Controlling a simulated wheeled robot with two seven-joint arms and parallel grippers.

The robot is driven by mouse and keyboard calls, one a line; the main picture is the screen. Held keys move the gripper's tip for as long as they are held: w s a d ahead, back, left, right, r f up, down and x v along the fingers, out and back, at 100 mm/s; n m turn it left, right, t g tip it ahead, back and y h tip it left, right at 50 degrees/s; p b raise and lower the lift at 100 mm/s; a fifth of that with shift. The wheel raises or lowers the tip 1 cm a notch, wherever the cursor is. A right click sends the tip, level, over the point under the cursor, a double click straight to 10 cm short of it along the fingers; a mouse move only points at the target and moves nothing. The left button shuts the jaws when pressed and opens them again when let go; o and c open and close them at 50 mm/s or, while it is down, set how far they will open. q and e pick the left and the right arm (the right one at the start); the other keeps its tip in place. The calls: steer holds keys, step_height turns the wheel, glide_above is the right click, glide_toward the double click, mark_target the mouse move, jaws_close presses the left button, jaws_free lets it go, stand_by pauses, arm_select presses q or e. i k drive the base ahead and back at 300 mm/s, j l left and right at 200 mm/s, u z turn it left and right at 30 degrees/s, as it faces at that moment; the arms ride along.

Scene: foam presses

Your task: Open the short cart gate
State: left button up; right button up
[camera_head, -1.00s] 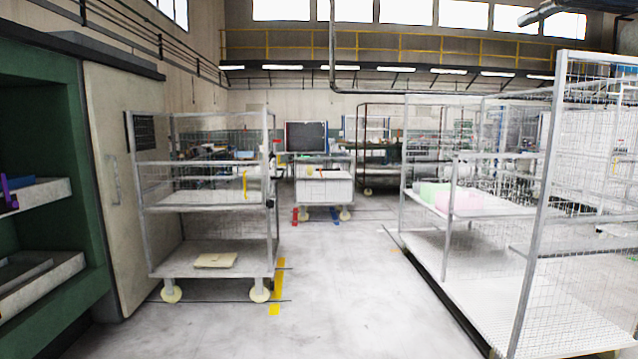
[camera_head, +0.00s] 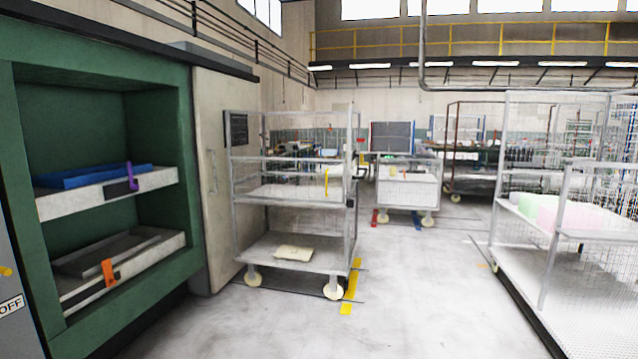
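A short wire-mesh cart (camera_head: 292,192) stands left of centre on wheels, beside a beige panel. It has a middle shelf and a lower deck, with a flat beige piece (camera_head: 294,253) lying on the deck. A yellow handle-like strip (camera_head: 326,182) shows near its right side at middle-shelf height. I cannot tell which side is the gate or whether it is shut. A larger, taller mesh cart (camera_head: 569,240) stands at the right and carries pale green and pink blocks (camera_head: 560,211). Neither of my grippers is in view.
A green press cabinet (camera_head: 160,225) with two drawers fills the left; a purple handle (camera_head: 132,177) and an orange handle (camera_head: 108,272) stick out. A white cart (camera_head: 408,190) stands further back. The floor (camera_head: 420,290) between the carts is clear, with a yellow floor stripe (camera_head: 351,287).

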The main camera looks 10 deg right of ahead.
mark_target(231, 158)
steer(key=i, duration=1.25)
steer(key=i+z, duration=0.1)
steer(key=i, duration=1.1)
steer(key=i+j+z, duration=0.1)
steer(key=i, duration=1.15)
steer(key=j, duration=0.1)
